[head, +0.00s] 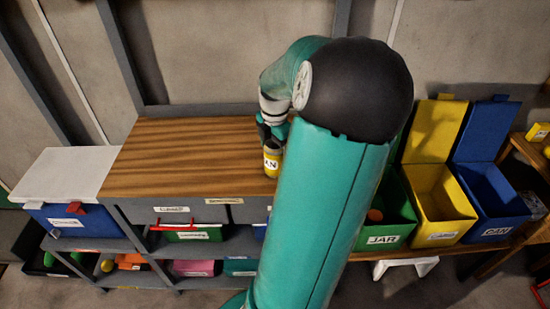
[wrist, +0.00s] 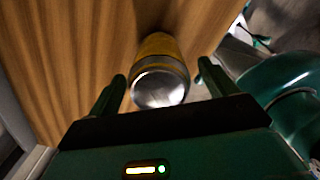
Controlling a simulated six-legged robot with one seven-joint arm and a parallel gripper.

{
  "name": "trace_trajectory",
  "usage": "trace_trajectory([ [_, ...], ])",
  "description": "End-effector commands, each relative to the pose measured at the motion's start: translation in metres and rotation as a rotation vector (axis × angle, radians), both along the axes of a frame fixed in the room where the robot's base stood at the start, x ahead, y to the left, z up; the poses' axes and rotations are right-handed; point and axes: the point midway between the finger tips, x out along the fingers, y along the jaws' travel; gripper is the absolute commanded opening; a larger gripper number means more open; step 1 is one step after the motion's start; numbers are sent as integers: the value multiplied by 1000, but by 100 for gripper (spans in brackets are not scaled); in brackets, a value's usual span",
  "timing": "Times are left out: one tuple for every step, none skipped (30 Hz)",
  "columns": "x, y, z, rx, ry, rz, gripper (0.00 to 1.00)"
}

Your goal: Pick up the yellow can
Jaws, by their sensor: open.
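The yellow can (head: 272,161) stands on the wooden top of the workbench (head: 170,160), near its right end, with a white label showing. In the wrist view the can (wrist: 161,58) shows its silver metal end and lies between the two fingers. My gripper (wrist: 160,85) is open, with a finger on each side of the can and a visible gap on both sides. In the head view my gripper (head: 271,132) is at the can's upper end, partly hidden by my arm.
A green bin labelled JAR (head: 384,240), a yellow bin (head: 443,230) and a blue bin labelled CAN (head: 496,232) stand open at the right. A blue box with a white lid (head: 65,175) is at the left. The rest of the bench top is clear.

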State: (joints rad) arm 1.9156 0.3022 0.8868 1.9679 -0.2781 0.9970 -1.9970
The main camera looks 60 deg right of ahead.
Motion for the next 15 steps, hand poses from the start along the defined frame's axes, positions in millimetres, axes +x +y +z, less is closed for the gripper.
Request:
trace_trajectory([
  [0,0,-10,6,-1,1,85],
  [0,0,-14,5,0,1,85],
  [1,-1,-19,3,0,2,85],
  [1,0,-22,4,-1,2,85],
  [1,0,-25,3,0,2,85],
  [1,0,-27,1,0,1,85],
  [1,-1,-28,1,0,1,85],
  [1,-1,-29,0,0,1,85],
  [1,-1,-29,0,0,1,85],
  [1,-1,-29,0,0,1,85],
  [1,-1,-29,0,0,1,85],
  [1,-1,-29,0,0,1,85],
  [1,-1,-29,0,0,1,85],
  [1,-1,-29,0,0,1,81],
  [1,-1,-29,0,0,1,73],
])
